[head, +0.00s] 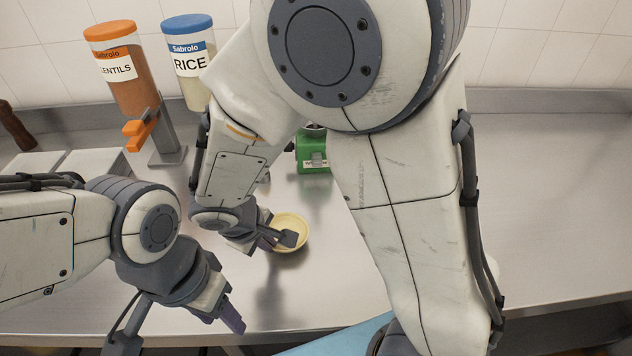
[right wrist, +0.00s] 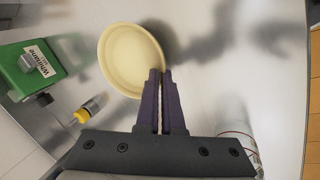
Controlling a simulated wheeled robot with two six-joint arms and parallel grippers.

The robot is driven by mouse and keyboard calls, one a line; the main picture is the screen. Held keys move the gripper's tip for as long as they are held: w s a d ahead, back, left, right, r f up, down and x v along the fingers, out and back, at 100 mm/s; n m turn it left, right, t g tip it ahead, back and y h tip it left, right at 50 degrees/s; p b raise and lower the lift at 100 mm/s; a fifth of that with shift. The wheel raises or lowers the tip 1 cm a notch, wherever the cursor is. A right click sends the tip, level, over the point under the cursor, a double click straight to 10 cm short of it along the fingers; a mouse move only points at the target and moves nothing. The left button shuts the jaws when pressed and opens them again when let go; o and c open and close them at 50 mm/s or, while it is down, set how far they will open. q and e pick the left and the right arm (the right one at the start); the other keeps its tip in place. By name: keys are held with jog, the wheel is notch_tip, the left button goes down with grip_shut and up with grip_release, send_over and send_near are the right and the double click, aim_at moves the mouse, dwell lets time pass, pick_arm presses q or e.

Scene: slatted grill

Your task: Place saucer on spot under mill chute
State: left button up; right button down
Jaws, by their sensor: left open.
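The pale yellow saucer (head: 290,230) is over the steel counter at the middle of the head view, partly covered by my right gripper. In the right wrist view the saucer (right wrist: 130,60) shows its round inside. My right gripper (right wrist: 161,74) has its fingers close together at the near rim and looks shut on it. In the head view this gripper (head: 287,239) reaches the saucer from the left. The green mill (head: 314,165) stands behind the saucer, its upper part mostly hidden by my arm. I cannot make out the chute or the spot. My left gripper (head: 222,312) is open and empty at front left.
An orange-capped lentils dispenser (head: 128,80) and a blue-capped rice dispenser (head: 190,62) stand at the back left. The counter on the right (head: 560,200) is clear.

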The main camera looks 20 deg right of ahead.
jog(key=w+a+m+p, duration=0.1)
jog(key=w+a, duration=0.1)
jog(key=w+a+m+h+p, duration=0.1)
jog(key=w+a, duration=0.1)
jog(key=shift+w+g, duration=0.3)
jog(key=shift+g, duration=0.1)
jog(key=shift+w+d+m, duration=0.2)
jog(key=shift+w+m, duration=0.05)
jog(key=shift+m, duration=0.05)
jog(key=w+d+p, duration=0.1)
jog(key=w+d, duration=0.1)
jog(key=d, duration=0.2)
jog(key=w+d+p, duration=0.1)
jog(key=w+d, duration=0.1)
jog(key=d, duration=0.2)
jog(key=w+d+p, duration=0.2)
jog(key=w+d, duration=0.1)
jog(key=d, duration=0.1)
jog(key=shift+d, duration=0.1)
jog(key=d, duration=0.1)
jog(key=w+d+p, duration=0.1)
jog(key=d, duration=0.1)
jog(key=shift+w+f, duration=0.2)
jog(key=shift+f, duration=0.2)
jog(key=shift+a+f, duration=0.15)
jog(key=shift+f, duration=0.3)
